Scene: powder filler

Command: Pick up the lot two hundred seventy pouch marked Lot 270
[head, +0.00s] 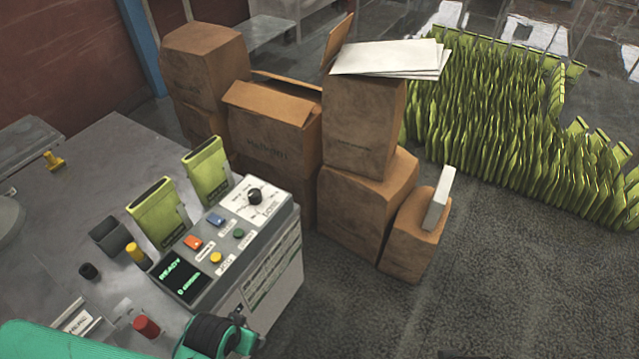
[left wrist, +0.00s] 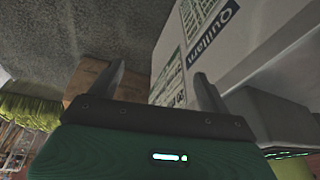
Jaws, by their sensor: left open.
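Two green pouches stand upright on the filler's grey top, behind the control panel. One pouch (head: 160,213) is on the left and the other pouch (head: 208,170) is to its right and farther back. Their printing is too small to read, so I cannot tell which is Lot 270. My left gripper (left wrist: 160,82) is open and empty in the left wrist view, its fingers apart beside the machine's white side panel. In the head view my teal left arm (head: 95,341) comes in at the bottom left, below and apart from the pouches. My right gripper is not in view.
The control panel (head: 214,240) has buttons, a knob and a display reading READY. A red knob (head: 146,326) and a dark square bin (head: 110,236) are on the top. Cardboard boxes (head: 270,125) stand behind. Many green pouches (head: 500,130) fill the back right. Floor at right front is clear.

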